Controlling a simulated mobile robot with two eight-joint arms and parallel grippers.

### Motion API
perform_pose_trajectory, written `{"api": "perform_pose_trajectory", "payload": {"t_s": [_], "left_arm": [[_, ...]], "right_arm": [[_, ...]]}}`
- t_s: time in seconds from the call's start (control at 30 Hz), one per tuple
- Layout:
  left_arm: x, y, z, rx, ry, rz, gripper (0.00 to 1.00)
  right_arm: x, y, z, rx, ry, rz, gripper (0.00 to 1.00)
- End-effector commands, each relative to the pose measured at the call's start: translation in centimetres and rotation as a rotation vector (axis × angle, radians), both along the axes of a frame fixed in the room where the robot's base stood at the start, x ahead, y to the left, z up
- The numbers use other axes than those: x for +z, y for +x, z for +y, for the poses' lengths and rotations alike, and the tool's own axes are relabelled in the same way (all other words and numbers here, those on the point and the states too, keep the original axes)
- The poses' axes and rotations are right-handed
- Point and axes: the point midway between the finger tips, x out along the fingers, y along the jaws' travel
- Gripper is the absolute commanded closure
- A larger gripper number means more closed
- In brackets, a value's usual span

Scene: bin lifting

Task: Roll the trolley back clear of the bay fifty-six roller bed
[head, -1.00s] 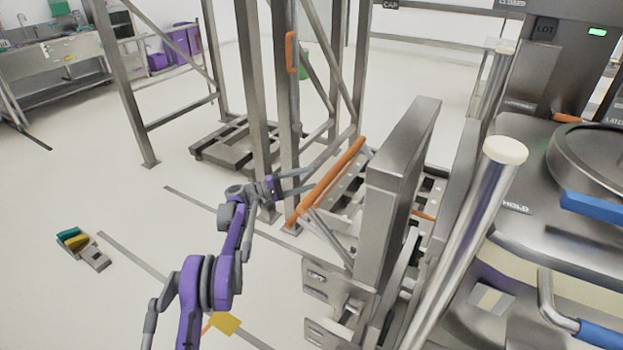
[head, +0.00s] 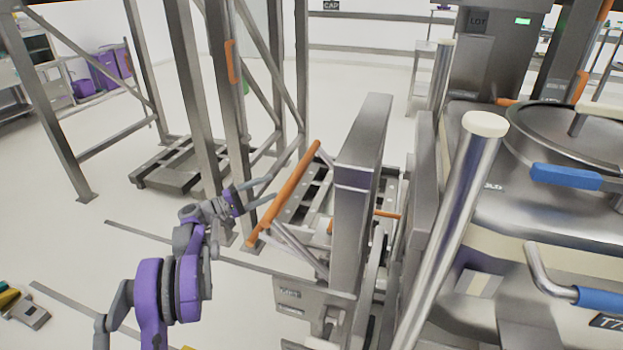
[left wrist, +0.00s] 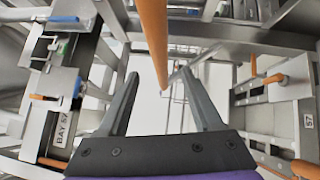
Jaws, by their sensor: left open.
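The trolley's orange push bar (head: 284,195) slopes across the middle of the head view, in front of a grey metal bed with holes or slots (head: 312,192). My left gripper (head: 268,188) is open, its fingers reaching towards the bar from the left. In the left wrist view, the orange bar (left wrist: 154,40) shows in line with the gap between the open fingers (left wrist: 160,75); whether they touch it cannot be told. I cannot identify a bay fifty-six label. My right gripper is not in view.
A tall metal frame (head: 190,80) stands left of the bar, with a low grey platform (head: 165,180) at its foot. An upright steel panel (head: 360,150) and a steel post (head: 455,220) stand close on the right. Floor at the left is mostly open.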

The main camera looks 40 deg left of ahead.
Motion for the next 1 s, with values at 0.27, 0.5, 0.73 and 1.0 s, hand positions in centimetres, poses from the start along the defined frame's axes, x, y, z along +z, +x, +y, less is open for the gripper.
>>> {"api": "perform_pose_trajectory", "payload": {"t_s": [0.27, 0.5, 0.73, 1.0], "left_arm": [[0.8, 4.4, -2.4, -0.005, -0.001, 0.000, 0.33], [1.3, 7.8, -4.0, -0.004, -0.002, 0.000, 0.33], [1.5, 9.1, -4.6, -0.002, -0.001, 0.000, 0.33], [1.5, 9.1, -4.6, -0.002, -0.001, 0.000, 0.39]], "right_arm": [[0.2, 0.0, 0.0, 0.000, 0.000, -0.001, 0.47], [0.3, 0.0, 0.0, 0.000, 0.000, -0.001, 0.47], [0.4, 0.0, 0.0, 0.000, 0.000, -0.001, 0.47], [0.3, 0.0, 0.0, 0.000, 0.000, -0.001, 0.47]]}}
